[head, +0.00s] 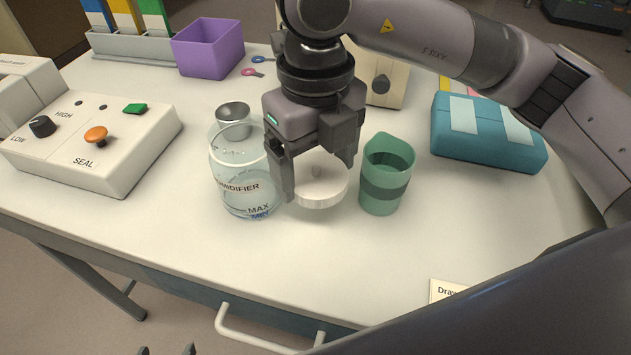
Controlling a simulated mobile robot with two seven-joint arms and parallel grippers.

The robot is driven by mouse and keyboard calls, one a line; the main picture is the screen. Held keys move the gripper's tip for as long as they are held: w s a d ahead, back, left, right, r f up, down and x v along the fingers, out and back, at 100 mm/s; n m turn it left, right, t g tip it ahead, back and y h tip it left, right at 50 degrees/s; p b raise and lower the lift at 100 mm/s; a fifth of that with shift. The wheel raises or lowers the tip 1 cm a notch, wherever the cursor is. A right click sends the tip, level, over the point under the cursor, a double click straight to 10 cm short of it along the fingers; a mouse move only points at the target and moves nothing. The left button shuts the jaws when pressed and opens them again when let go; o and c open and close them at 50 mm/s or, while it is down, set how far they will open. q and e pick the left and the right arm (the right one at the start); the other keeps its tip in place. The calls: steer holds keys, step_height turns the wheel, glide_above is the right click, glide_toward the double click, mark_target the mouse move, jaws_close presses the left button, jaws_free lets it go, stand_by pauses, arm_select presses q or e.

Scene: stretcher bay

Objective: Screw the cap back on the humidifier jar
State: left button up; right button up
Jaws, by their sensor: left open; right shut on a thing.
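The humidifier jar (243,200) is clear, with printed lettering and level marks, and stands upright on the table left of centre. Its mouth is open, with no cap on it. My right gripper (315,175) is shut on the round white cap (320,190), just to the right of the jar. Its near finger stands between jar and cap and hides part of both. I cannot tell how high the cap is above the table. Only the fingertips of my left gripper (167,350) show at the bottom edge, apart and empty, away from the jar.
A green cup (386,175) stands close right of the cap. A metal cup (233,115) is behind the jar. A white control box (90,150) is at left, a purple bin (208,48) behind, a teal pouch (487,140) at right. The table (180,235) is clear in front.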

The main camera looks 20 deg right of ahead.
mark_target(315, 174)
arm_select(q)
steer(key=shift+a+r+p, duration=0.2)
steer(key=shift+r+p, duration=0.25)
steer(key=shift+p, duration=0.25)
arm_select(e)
step_height(315, 174, up, 14)
steer(key=shift+r, duration=0.15)
arm_select(q)
steer(key=shift+s, duration=0.1)
steer(key=o, duration=0.3)
steer(key=shift+f, duration=0.1)
steer(key=shift+o, duration=0.3)
steer(key=shift+s, duration=0.2)
arm_select(e)
steer(key=shift+s, duration=0.1)
